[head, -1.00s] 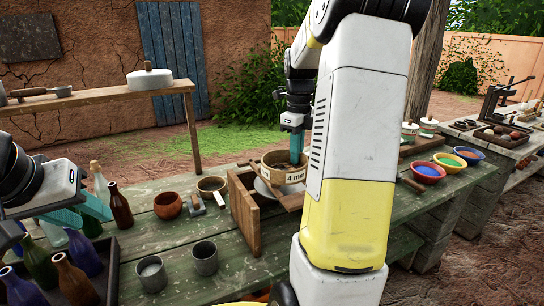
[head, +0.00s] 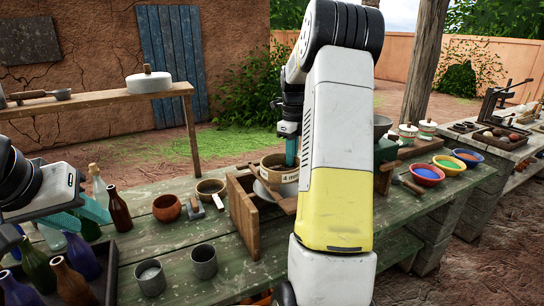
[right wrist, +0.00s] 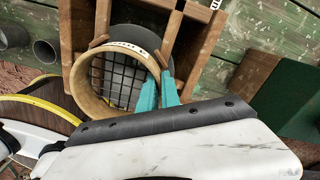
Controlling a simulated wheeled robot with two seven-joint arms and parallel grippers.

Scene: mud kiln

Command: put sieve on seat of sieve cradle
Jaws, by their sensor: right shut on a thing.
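The sieve (head: 271,174) is a round wooden rim marked 4 mm; its dark mesh shows in the right wrist view (right wrist: 118,82). My right gripper (head: 291,162) is shut on the sieve's rim, its teal fingers (right wrist: 160,82) either side of the wall. The sieve cradle (head: 243,218) is a wooden frame with upright boards; its rails show in the right wrist view (right wrist: 192,45). The sieve is over the cradle, between its rails; I cannot tell whether it rests on the seat. A grey bowl shows beneath. My left gripper (head: 85,212) is open and empty at the left.
Bottles in a dark tray (head: 108,270) stand at the front left. Two grey cups (head: 203,262) and a brown bowl (head: 167,207) are left of the cradle. Coloured powder bowls (head: 427,174) stand right. My right arm hides part of the table.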

